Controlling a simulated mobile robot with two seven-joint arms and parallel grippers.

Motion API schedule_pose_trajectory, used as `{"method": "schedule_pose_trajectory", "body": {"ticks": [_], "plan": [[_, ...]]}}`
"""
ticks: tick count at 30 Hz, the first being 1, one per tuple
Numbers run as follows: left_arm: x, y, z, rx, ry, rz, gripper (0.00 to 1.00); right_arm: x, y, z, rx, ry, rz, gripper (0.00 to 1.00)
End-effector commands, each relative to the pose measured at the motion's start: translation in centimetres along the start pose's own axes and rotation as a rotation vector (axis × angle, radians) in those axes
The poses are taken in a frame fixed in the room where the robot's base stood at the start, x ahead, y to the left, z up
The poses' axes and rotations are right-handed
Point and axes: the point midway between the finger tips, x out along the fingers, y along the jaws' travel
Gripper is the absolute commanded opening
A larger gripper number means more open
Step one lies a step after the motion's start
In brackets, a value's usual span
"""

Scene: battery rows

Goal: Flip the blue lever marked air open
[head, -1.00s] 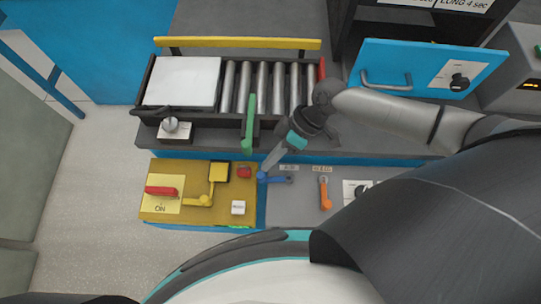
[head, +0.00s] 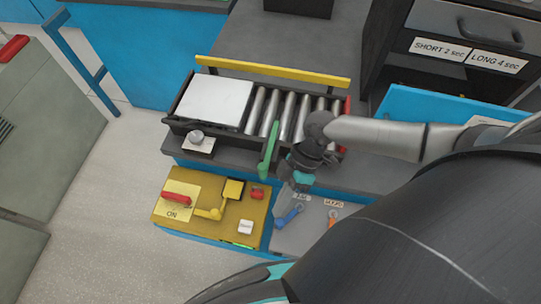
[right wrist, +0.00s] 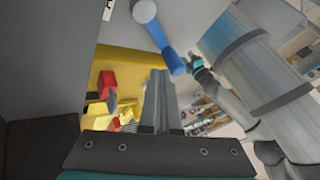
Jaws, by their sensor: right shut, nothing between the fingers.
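The blue lever (head: 287,218) is on the grey panel below the small AIR label (head: 300,197). Its handle slants down and left from its pivot. My right gripper (head: 285,197) is shut and empty, pointing down just above and left of the lever; I cannot tell whether they touch. In the right wrist view the blue lever (right wrist: 160,40) runs from a round pivot at the top to a handle end just beyond the shut fingers (right wrist: 158,78). My left gripper is out of view.
An orange lever (head: 333,215) stands right of the blue one, partly cut off by my arm. The yellow panel (head: 170,232) with red and yellow levers lies left. A green upright handle (head: 268,150) stands close behind my gripper, by the roller conveyor (head: 290,118).

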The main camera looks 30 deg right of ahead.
Motion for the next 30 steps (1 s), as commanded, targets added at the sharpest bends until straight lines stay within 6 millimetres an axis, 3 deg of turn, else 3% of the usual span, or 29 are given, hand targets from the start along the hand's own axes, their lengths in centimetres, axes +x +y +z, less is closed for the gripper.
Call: {"method": "schedule_pose_trajectory", "body": {"ticks": [12,30], "plan": [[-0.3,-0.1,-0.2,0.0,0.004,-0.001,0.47,0.5,-1.8,0.7,-0.175,-0.094,-0.094,0.0],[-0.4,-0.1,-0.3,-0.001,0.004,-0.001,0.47,0.7,-2.8,1.5,-0.271,-0.146,-0.145,0.0]]}}
